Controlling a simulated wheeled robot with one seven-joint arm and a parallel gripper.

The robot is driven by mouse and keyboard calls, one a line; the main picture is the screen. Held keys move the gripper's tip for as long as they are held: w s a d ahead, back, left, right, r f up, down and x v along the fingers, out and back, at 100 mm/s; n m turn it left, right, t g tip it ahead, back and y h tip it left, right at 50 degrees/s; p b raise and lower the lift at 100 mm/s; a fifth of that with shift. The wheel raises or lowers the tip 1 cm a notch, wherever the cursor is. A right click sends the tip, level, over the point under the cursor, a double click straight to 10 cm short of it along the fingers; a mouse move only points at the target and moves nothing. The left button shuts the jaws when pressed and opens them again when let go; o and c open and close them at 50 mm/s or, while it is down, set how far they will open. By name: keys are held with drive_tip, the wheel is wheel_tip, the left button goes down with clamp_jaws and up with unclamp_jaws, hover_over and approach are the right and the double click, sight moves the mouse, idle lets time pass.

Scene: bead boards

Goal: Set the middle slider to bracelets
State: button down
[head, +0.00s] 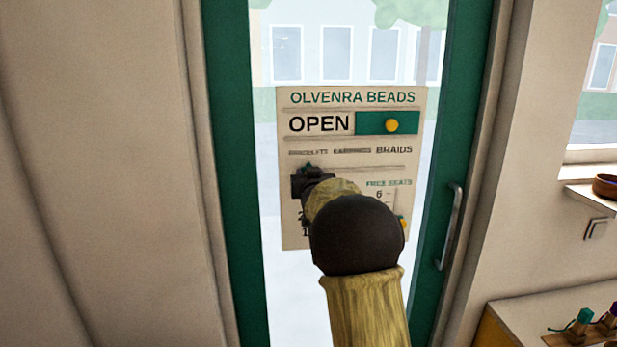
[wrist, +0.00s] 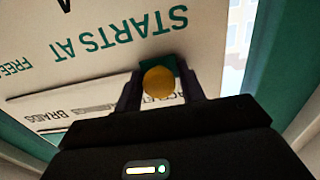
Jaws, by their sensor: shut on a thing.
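The sign (head: 350,97) hangs on the glass of a green-framed door, with a top row reading OPEN. Its middle row has small labels, with BRAIDS clear at the right and the left ones faint. My gripper (head: 309,170) is at the left end of this row, just below the labels. In the wrist view the sign appears upside down. There my gripper (wrist: 160,88) is shut on the yellow knob (wrist: 159,80) of the green middle slider (wrist: 173,64), beside the partly covered bracelets label. In the head view my gripper hides this slider.
The top slider (head: 366,123) has its yellow knob at the right of OPEN. A lower yellow knob (head: 403,222) shows partly behind my arm. The door handle (head: 449,226) is to the right. A counter (head: 530,310) with small bead items stands at lower right.

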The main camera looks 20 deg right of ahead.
drive_tip(key=shift+a, duration=0.25)
drive_tip(key=c, duration=1.1)
unclamp_jaws()
drive_tip(key=shift+a, duration=0.1)
drive_tip(key=shift+s, duration=0.1)
drive_tip(key=shift+s, duration=0.25)
drive_tip(key=b+v, duration=0.4)
drive_tip(key=v, duration=1.2)
drive_tip(key=shift+s+b, duration=0.35)
drive_tip(key=shift+b, duration=0.05)
drive_tip(key=shift+f, duration=0.1)
